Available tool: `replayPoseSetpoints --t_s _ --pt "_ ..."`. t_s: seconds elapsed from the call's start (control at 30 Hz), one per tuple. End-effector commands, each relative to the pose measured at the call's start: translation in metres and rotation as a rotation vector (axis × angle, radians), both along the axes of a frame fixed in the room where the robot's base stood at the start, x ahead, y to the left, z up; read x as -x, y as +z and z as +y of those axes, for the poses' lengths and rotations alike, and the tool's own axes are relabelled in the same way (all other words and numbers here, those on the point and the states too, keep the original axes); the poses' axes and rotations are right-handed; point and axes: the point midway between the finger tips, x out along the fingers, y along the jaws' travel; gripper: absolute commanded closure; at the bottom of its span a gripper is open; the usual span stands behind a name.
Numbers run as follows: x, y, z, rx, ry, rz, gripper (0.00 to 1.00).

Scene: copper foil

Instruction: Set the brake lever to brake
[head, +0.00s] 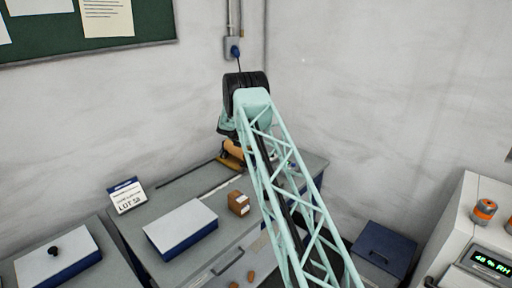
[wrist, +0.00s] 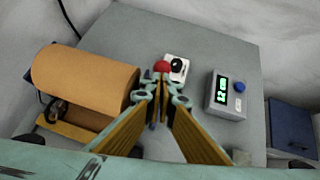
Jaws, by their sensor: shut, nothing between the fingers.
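A lever with a round red knob (wrist: 161,66) shows in the wrist view just beyond my fingertips. Beside it is a small white plate (wrist: 181,63) with a dark round part. My gripper (wrist: 161,88) is shut and empty, its tips close to the knob; I cannot tell whether they touch it. The lever's shaft is mostly hidden behind the fingers, so its setting is unclear. A copper-coloured foil roll (wrist: 84,80) lies left of the gripper. In the head view the roll (head: 232,148) is partly covered by my arm, and the lever is hidden.
A grey box with a green display and blue knob (wrist: 227,95) stands right of the lever. The bench (head: 180,184) also holds a brown block (head: 239,203), a white-topped blue box (head: 181,228) and a LOT sign (head: 127,195). A blue bin (head: 383,250) stands right.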

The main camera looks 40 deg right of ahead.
Motion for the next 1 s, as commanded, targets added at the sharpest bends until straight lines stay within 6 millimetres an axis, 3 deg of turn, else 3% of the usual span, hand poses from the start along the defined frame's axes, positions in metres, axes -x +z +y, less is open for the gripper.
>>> replayPoseSetpoints --t_s 0.4,1.0 --pt "-0.005 -0.001 -0.017 0.001 0.002 -0.001 1.00" --pt "-0.006 -0.001 -0.019 0.000 0.003 0.000 1.00"
